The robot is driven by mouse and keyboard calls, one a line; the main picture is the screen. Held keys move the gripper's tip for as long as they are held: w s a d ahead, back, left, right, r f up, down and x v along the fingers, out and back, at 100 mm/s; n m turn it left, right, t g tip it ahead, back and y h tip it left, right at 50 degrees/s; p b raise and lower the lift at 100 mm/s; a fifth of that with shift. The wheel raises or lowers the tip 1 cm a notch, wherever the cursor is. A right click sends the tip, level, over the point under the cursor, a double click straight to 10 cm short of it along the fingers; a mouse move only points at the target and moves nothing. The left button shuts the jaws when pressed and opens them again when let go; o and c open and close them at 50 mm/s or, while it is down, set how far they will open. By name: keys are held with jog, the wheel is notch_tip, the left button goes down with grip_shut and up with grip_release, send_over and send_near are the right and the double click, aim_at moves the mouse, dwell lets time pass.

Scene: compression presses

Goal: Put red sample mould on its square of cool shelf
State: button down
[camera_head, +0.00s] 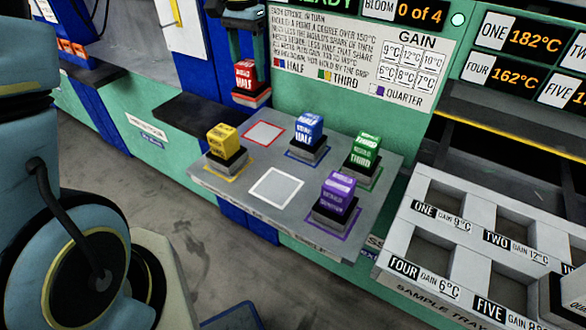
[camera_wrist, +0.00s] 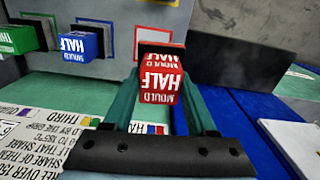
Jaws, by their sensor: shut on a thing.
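The red sample mould (camera_head: 246,78), lettered HALF with a dark band and red base, is held between the teal fingers of my gripper (camera_head: 249,67). In the wrist view the red mould (camera_wrist: 161,86) fills the space between the fingertips (camera_wrist: 162,79). The cool shelf (camera_head: 225,178) is a grey plate with coloured square outlines. Its red square (camera_head: 263,134) is empty, right of and below the mould in the head view. The red outline (camera_wrist: 141,42) shows partly behind the mould in the wrist view. The mould appears apart from the shelf, though its exact height is unclear.
Yellow (camera_head: 222,139), blue (camera_head: 309,129), green (camera_head: 366,150) and purple (camera_head: 338,194) moulds stand on their squares. A white square (camera_head: 276,187) is empty. A dark ledge (camera_head: 203,118) lies left of the shelf. A sample tray (camera_head: 405,228) is at the right.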

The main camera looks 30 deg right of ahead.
aim_at(261, 103)
jog(key=shift+s+d+r, duration=0.45)
jog(key=shift+d, duration=0.05)
jog(key=shift+s+d+m, duration=0.15)
jog(key=shift+s+m, duration=0.05)
jog(key=shift+m, duration=0.1)
jog(key=shift+f+p, duration=1)
jog(key=shift+f, duration=3.8)
jog(key=shift+f, duration=0.2)
jog(key=shift+c, duration=1)
grip_release()
jog(key=shift+s, duration=0.1)
